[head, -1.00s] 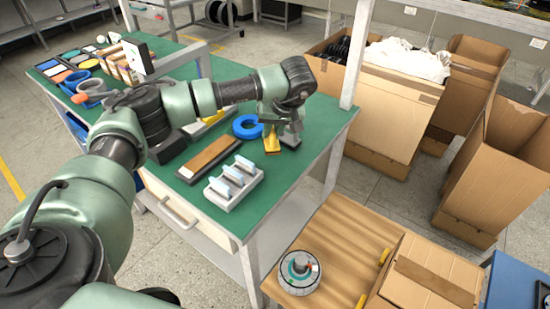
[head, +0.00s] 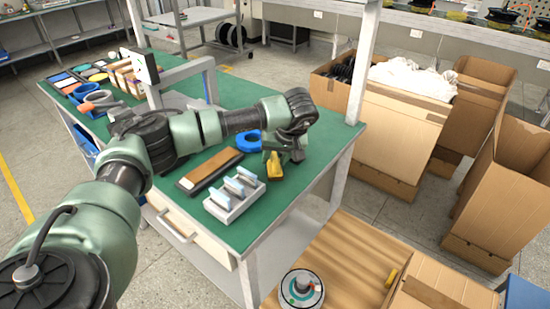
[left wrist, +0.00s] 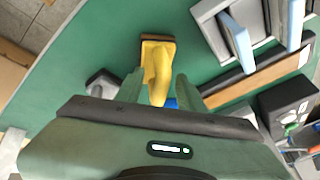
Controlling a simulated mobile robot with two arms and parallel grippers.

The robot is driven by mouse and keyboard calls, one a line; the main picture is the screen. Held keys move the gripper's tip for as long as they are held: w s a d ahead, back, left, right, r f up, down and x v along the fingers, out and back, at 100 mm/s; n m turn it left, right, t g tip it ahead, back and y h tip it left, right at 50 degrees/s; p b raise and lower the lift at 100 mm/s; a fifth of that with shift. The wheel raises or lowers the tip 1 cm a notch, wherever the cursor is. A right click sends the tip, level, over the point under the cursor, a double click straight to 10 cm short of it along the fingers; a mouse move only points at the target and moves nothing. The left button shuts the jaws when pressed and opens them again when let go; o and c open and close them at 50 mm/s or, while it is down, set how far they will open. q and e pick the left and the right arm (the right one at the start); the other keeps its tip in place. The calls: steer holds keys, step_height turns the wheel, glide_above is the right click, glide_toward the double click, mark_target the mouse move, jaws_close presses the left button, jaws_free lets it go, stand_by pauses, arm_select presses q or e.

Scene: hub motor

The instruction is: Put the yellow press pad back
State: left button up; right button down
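The yellow press pad (head: 274,167) shows in the head view near the right end of the green table, close to the grey tray. In the left wrist view the press pad (left wrist: 156,52) has a broad yellow base with a brown edge, and its narrower handle points back toward my palm. My left gripper (head: 282,154) is at the pad. In the wrist view my left gripper (left wrist: 160,86) has one finger on each side of the handle. A narrow gap seems to show beside the right finger. Contact, and whether the pad touches the table, cannot be told. My right gripper is out of view.
A grey tray with pale blue-topped blocks (head: 235,200) stands in front. A brown board (head: 212,168) and a blue ring (head: 249,141) lie beyond it. A round device (head: 301,290) sits on the lower wooden table. Cardboard boxes (head: 403,115) stand right.

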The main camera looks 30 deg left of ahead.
arm_select(q)
steer(key=shift+r, duration=0.15)
steer(key=shift+d+r+p, duration=0.1)
steer(key=shift+r+p, duration=0.25)
steer(key=shift+p, duration=0.05)
steer(key=p+v, duration=0.8)
steer(key=v, duration=0.3)
steer(key=shift+s+d, duration=0.1)
